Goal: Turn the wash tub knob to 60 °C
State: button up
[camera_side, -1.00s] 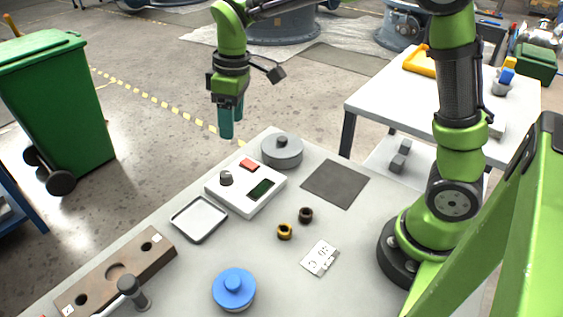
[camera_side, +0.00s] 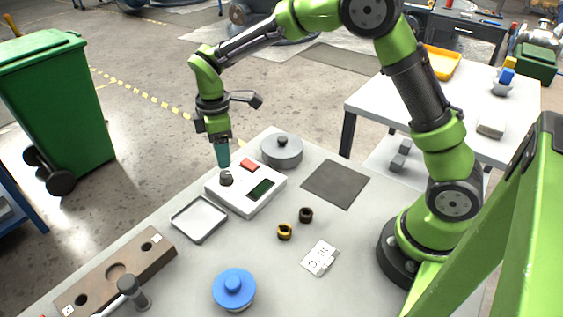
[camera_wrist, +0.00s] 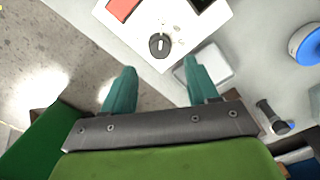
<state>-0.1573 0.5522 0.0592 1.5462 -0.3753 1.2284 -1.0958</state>
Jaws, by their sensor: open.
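A white control box (camera_side: 235,197) on the table carries a dark grey knob (camera_side: 226,179), a red button (camera_side: 249,164) and a dark green display (camera_side: 262,189) too small to read. In the wrist view the knob (camera_wrist: 159,45) has a light pointer mark, and small marks lie around it on the box (camera_wrist: 190,25). My gripper (camera_side: 223,164) is just above the knob, pointing down. Its two teal fingers are apart and empty in the wrist view (camera_wrist: 158,64), with the knob lying ahead between their tips. Contact with the knob cannot be made out.
A grey round lidded pot (camera_side: 282,153) stands behind the box. A shallow white tray (camera_side: 199,219) is in front of it. A dark mat (camera_side: 336,184) is bare.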

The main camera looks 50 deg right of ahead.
aim_at(225, 173)
notch_tip(225, 173, down, 7)
jog(key=shift+r, duration=0.1)
dwell(0.3)
jog(key=c, duration=1)
jog(key=shift+c, duration=0.2)
